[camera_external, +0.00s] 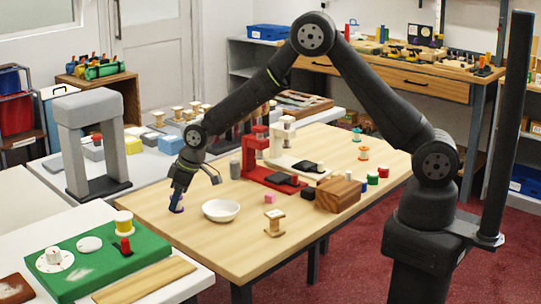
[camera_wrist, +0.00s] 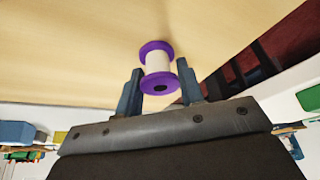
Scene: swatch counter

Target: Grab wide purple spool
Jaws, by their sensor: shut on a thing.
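A spool with purple flanges and a pale white middle (camera_wrist: 158,64) sits between the two fingers of my gripper (camera_wrist: 158,90) in the wrist view. The fingers are shut on it, one on each side. In the external view my gripper (camera_external: 177,197) points down at the left part of the wooden table, with a purple bit of the spool (camera_external: 176,209) showing at its tips. Most of the spool is hidden there by the fingers. I cannot tell whether the spool touches the table.
A white bowl (camera_external: 221,210) stands just right of my gripper. A wooden spool (camera_external: 274,223), a pink cube (camera_external: 270,198), a wooden block (camera_external: 338,194) and a red clamp-like stand (camera_external: 262,173) are further right. The wooden table (camera_external: 215,243) is clear in front of the bowl.

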